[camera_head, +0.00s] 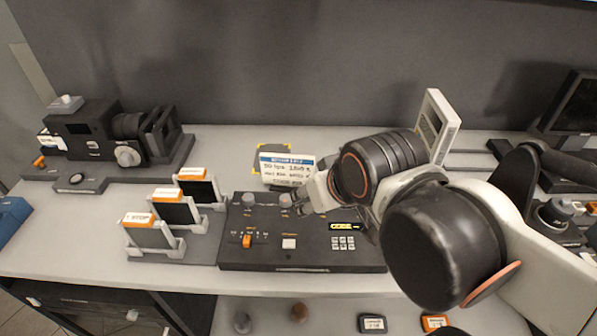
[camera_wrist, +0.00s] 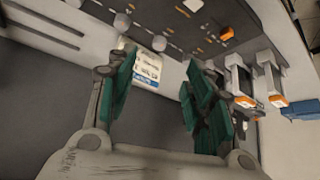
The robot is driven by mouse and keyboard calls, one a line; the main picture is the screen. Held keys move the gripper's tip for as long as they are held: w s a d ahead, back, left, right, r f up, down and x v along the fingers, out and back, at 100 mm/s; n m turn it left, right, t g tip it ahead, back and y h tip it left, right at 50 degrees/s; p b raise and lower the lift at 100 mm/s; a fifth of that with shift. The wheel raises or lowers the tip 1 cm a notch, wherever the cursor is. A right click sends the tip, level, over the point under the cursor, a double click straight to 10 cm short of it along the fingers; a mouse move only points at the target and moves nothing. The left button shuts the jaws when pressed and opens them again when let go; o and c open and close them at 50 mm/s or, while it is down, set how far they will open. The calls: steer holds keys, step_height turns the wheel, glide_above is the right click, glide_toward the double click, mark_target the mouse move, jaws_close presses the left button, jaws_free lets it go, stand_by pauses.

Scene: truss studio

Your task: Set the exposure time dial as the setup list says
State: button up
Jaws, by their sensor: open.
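The dark control panel (camera_head: 300,257) lies on the bench with grey round dials along its back edge. The left dial (camera_head: 249,199) and a second dial (camera_head: 285,201) show; my gripper hides the area to their right. The setup list (camera_head: 286,166) is a white card with a blue header behind the dials; "50 fps" reads, the lower lines are too small. My gripper (camera_head: 306,193) is over the panel's back edge, beside the second dial. In the wrist view its green-padded fingers (camera_wrist: 158,75) are open and empty, with the card and a grey dial (camera_wrist: 159,43) beyond them.
The panel bears an orange slider (camera_head: 247,240), a white button (camera_head: 289,243), a keypad (camera_head: 343,243) and a lit yellow display (camera_head: 343,226). Orange-topped holders (camera_head: 150,235) stand left. A camera rig (camera_head: 110,135) stands back left, a monitor (camera_head: 572,105) right.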

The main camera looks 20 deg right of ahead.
stand_by(0.4)
steer(key=m+g+p, duration=0.4)
steer(key=m+g, duration=0.3)
steer(key=m, duration=0.2)
glide_above(286, 197)
steer(key=f, duration=0.1)
steer(key=shift+m, duration=0.3)
step_height(286, 197, down, 14)
steer(key=b, duration=0.4)
steer(key=shift+f, duration=0.2)
steer(key=c, duration=1)
